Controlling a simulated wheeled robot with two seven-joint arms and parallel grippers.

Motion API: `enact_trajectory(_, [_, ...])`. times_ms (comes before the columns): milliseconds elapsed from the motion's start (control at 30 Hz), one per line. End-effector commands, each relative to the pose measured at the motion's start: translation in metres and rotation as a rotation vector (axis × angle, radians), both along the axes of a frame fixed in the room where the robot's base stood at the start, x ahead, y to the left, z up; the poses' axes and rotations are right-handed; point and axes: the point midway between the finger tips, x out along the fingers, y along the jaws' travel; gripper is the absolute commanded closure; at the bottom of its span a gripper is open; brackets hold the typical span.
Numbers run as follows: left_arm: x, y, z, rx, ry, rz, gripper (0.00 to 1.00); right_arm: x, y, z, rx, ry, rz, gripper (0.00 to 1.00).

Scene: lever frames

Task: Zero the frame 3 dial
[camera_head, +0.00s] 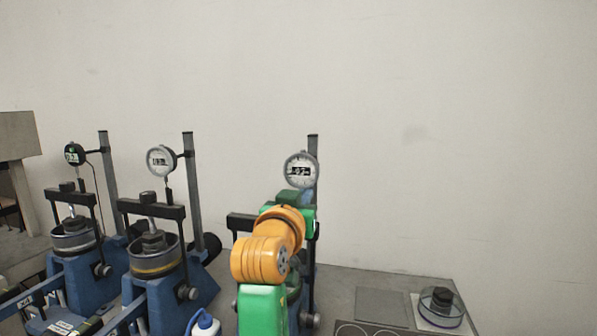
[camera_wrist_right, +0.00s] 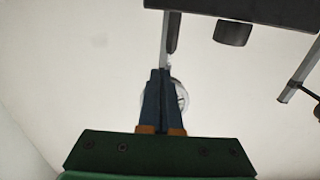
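The rightmost lever frame's dial (camera_head: 301,170) is a round white-faced gauge on a grey post (camera_head: 313,150). I take it as the frame 3 dial, though no frame number is legible. Its small display is too small to read surely. My right arm covers most of that frame below the dial. In the right wrist view, my right gripper (camera_wrist_right: 161,74) has its dark blue fingers together, with nothing visible between them. The dial's pale rim (camera_wrist_right: 182,95) shows partly behind the fingers; contact cannot be told. My left gripper is not in view.
Two other blue lever frames stand to the left, with a white-faced dial (camera_head: 161,161) and a dark dial (camera_head: 74,153). A blue-and-white bottle (camera_head: 203,323) stands in front. A clear round dish (camera_head: 441,307) sits at the right.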

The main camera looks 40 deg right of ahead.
Motion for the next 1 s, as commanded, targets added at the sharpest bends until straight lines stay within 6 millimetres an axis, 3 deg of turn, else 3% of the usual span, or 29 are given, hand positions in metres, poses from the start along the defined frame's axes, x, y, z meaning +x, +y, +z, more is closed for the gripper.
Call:
enact_trajectory(733, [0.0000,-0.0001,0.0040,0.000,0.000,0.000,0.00,-0.0065,-0.0052,0.0049,-0.003,-0.005,0.001,1.00])
enact_trajectory(1000, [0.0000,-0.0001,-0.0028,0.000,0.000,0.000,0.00,-0.0098,-0.0067,-0.0042,-0.002,-0.004,0.001,1.00])
